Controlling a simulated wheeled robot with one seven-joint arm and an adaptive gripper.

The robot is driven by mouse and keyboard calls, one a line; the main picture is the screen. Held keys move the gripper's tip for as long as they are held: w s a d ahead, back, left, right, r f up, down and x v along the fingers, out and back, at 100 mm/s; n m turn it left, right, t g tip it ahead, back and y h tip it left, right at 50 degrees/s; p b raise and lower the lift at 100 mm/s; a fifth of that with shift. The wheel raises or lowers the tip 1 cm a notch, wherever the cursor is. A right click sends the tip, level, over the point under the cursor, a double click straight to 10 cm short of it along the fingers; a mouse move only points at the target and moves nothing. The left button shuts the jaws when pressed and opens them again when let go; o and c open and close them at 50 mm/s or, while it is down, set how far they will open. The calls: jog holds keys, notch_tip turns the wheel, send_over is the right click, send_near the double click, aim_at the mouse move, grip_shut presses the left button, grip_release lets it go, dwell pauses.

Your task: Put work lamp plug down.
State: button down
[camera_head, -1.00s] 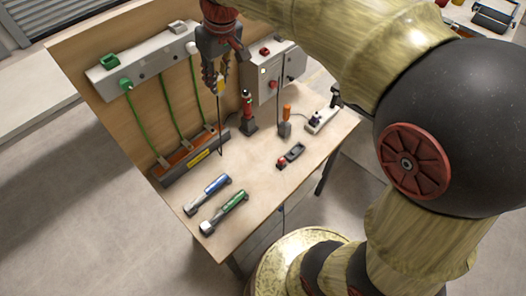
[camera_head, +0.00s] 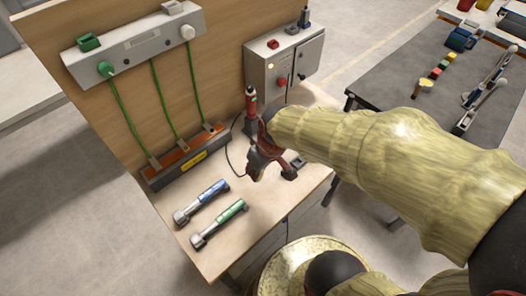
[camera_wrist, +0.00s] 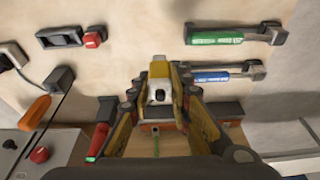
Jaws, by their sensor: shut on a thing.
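In the wrist view the work lamp plug (camera_wrist: 160,82), a yellow body with a pale, dark-centred end, sits between the fingers of my gripper (camera_wrist: 160,96). The gripper is shut on it. In the head view my gripper (camera_head: 257,170) is low over the wooden bench (camera_head: 268,217), right of the two torque tools. The plug itself is hidden there by the fingers. A thin dark cable (camera_head: 229,160) curves down to the left of the gripper. I cannot tell whether the plug touches the bench top.
Blue-handled (camera_head: 204,198) and green-handled (camera_head: 221,222) tools lie at the bench front. A red-black tool (camera_head: 251,104) stands behind my gripper. A grey control box (camera_head: 284,72) and socket strip (camera_head: 133,48) are behind. An orange-handled tool (camera_wrist: 36,112) is left in the wrist view.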

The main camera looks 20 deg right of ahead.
jog(key=w+f+b, duration=0.1)
jog(key=w+f, duration=0.2)
jog(key=w, duration=0.1)
jog(key=w+d+f+b, duration=0.1)
jog(key=w+f, duration=0.2)
jog(key=w, duration=0.2)
jog(key=w+f+b, duration=0.2)
jog(key=w+f, duration=0.1)
jog(key=w, duration=0.1)
jog(key=shift+w+d+f, duration=0.2)
jog(key=shift+d+f, duration=0.15)
jog(key=shift+d, duration=0.05)
jog(key=shift+s+b+x, duration=0.1)
jog(key=shift+b+x, duration=0.25)
jog(key=shift+x, duration=0.4)
jog(key=shift+s+b+x, duration=0.15)
jog(key=shift+b+x, duration=0.2)
jog(key=shift+x, duration=0.45)
jog(key=shift+d+f, duration=0.15)
jog(key=shift+d, duration=0.05)
jog(key=c, duration=2.1)
grip_release()
jog(key=shift+f, duration=0.15)
jog(key=o, duration=0.4)
jog(key=shift+c, duration=0.2)
jog(key=shift+o, duration=0.5)
